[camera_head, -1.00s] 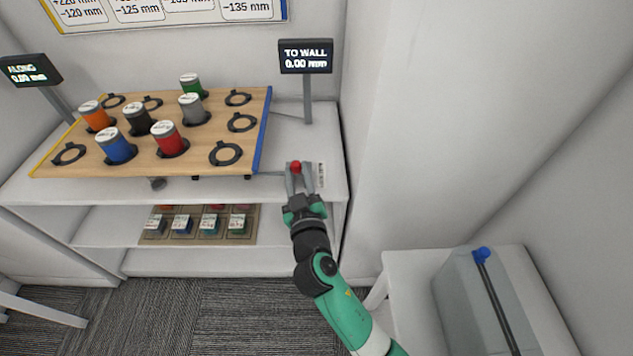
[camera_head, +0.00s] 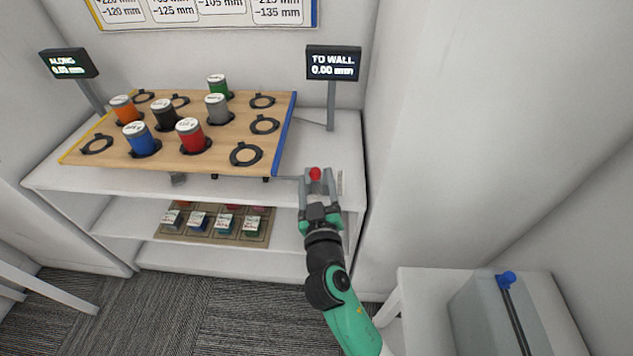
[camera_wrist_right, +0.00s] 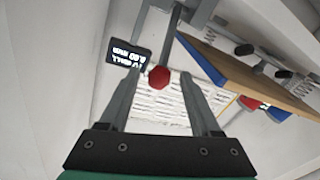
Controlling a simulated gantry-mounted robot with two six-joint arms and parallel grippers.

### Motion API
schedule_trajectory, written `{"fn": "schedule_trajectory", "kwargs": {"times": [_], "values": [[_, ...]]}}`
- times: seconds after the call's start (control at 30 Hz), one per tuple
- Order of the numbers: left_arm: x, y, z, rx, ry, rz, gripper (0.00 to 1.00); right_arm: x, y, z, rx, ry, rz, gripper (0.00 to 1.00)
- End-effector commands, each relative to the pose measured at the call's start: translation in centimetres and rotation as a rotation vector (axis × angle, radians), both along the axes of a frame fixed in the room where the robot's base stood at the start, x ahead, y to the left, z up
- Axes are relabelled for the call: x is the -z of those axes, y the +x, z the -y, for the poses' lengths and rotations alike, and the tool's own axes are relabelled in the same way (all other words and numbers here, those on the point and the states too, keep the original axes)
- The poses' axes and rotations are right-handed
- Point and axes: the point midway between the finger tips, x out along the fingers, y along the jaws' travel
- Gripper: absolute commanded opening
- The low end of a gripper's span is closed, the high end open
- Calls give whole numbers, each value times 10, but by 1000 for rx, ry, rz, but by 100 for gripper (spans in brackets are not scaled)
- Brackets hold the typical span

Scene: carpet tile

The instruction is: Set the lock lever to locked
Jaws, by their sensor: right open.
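The lock lever is a thin grey rod with a red ball knob (camera_head: 315,173) at the front right of the shelf top, beside the wooden board (camera_head: 221,148). My right gripper (camera_head: 317,181) is open, with one finger on each side of the knob. In the right wrist view the red knob (camera_wrist_right: 159,78) sits between the two fingertips, with gaps visible beside it. The locked and unlocked markings are not readable. My left gripper is not in view.
Several coloured canisters stand on the board. The "TO WALL" display (camera_head: 333,64) and the "ALONG" display (camera_head: 69,64) both read 0.00 mm. A wall rises right of the shelf. A grey box with a blue knob (camera_head: 506,279) stands at lower right.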

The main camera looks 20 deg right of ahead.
Motion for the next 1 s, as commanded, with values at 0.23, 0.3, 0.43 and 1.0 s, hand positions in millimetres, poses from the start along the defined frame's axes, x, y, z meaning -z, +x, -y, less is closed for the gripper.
{"fn": "schedule_trajectory", "kwargs": {"times": [0.23,0.3,0.43,1.0], "values": [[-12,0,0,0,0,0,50,-2,-22,-7,-2,-1,-1,64],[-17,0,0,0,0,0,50,-2,-38,-12,-4,-2,-1,64],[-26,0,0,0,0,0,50,0,-69,-21,-4,-2,-2,64],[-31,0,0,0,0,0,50,3,-112,-32,0,0,0,64]]}}
